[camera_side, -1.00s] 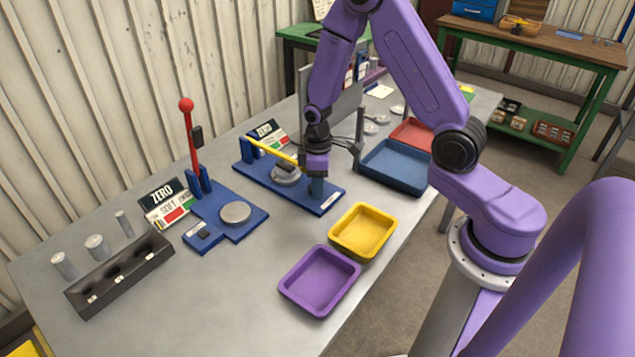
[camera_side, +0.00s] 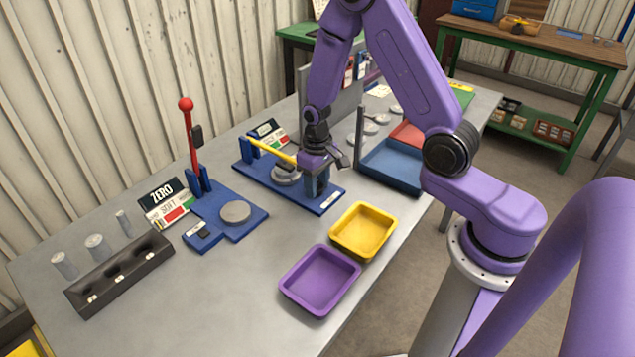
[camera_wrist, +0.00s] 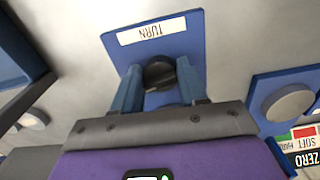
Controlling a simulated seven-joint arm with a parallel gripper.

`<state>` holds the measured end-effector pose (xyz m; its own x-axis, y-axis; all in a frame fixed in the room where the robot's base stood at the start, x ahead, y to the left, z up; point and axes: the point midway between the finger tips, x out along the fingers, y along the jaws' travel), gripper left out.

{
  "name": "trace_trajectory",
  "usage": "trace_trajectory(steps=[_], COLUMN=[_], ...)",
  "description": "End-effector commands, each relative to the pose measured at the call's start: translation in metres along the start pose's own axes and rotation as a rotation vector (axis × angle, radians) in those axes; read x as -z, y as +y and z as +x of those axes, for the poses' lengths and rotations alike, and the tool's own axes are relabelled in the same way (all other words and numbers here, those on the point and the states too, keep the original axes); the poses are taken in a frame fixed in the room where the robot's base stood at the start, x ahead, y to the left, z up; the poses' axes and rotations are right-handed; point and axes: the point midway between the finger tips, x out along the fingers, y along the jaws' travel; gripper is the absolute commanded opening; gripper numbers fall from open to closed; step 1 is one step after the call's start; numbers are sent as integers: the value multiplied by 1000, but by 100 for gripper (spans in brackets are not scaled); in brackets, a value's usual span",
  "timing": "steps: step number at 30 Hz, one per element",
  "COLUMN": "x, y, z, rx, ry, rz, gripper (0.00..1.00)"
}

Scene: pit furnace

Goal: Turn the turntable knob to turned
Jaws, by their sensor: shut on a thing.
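The dark round knob (camera_wrist: 159,74) stands on a blue base plate (camera_wrist: 196,44) with a white label reading TURN (camera_wrist: 151,31). My gripper (camera_wrist: 159,80) is shut on the knob, one finger on each side of it. In the side view, my gripper (camera_side: 318,188) points down at the right end of the same long blue base (camera_side: 328,203). The knob is hidden by the fingers there.
A yellow bar (camera_side: 273,150) and a round grey piece (camera_side: 285,176) are on the base, left of my gripper. A yellow tray (camera_side: 335,241), a purple tray (camera_side: 286,284) and a blue tray (camera_side: 400,182) are nearby. A red-knobbed lever (camera_side: 191,140) stands further left.

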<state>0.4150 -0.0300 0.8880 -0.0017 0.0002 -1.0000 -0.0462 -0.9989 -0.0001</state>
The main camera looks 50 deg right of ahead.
Motion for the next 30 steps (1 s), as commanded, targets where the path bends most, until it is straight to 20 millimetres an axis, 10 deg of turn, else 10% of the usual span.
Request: trace_trajectory(steps=[30], x=[3], y=[-3], z=[-1], rx=[2], ry=[10], rz=[358], gripper=[12])
